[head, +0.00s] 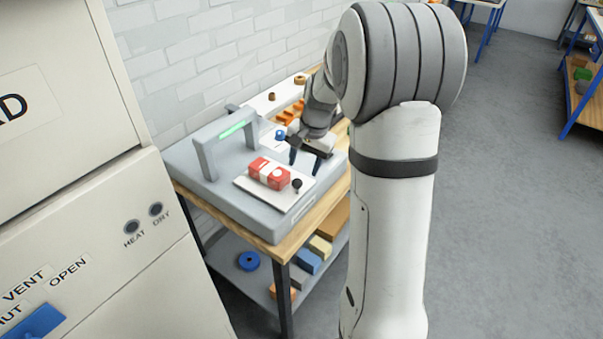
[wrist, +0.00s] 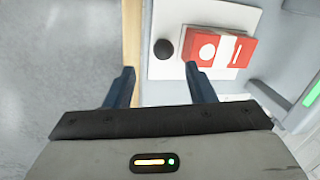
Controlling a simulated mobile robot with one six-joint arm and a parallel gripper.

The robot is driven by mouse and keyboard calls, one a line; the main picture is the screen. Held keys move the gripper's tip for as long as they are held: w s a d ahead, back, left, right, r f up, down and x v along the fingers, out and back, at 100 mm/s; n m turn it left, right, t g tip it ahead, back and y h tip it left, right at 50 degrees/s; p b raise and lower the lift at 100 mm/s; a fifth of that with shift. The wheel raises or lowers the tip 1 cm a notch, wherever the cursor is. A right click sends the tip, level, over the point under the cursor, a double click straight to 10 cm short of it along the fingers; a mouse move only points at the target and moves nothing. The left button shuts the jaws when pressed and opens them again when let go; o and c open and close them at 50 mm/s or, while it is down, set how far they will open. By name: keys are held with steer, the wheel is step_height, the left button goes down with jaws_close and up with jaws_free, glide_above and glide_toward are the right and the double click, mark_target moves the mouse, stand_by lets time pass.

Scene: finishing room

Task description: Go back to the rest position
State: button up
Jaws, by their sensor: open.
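My gripper (head: 307,158) is open and empty, with its two dark blue fingers apart above the grey machine on the workbench. In the wrist view my gripper (wrist: 160,80) has nothing between its fingers; the bench edge and the white plate's corner show beyond. A red and white box (head: 268,173) lies on a white plate (head: 246,186) of the machine, beside a small black knob (head: 297,184). In the wrist view the red box (wrist: 212,47) lies right of the black knob (wrist: 163,48). The right finger's tip is close to the box in that picture.
The grey machine (head: 215,205) has an upright arch with a green light bar (head: 231,129). Orange parts (head: 289,115) lie behind it. A large cabinet (head: 90,240) stands at left. A lower shelf (head: 232,265) holds several blocks and a blue ring (head: 249,261). Grey floor is open at right.

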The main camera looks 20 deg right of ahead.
steer(key=shift+s+r, duration=0.1)
steer(key=shift+r, duration=0.25)
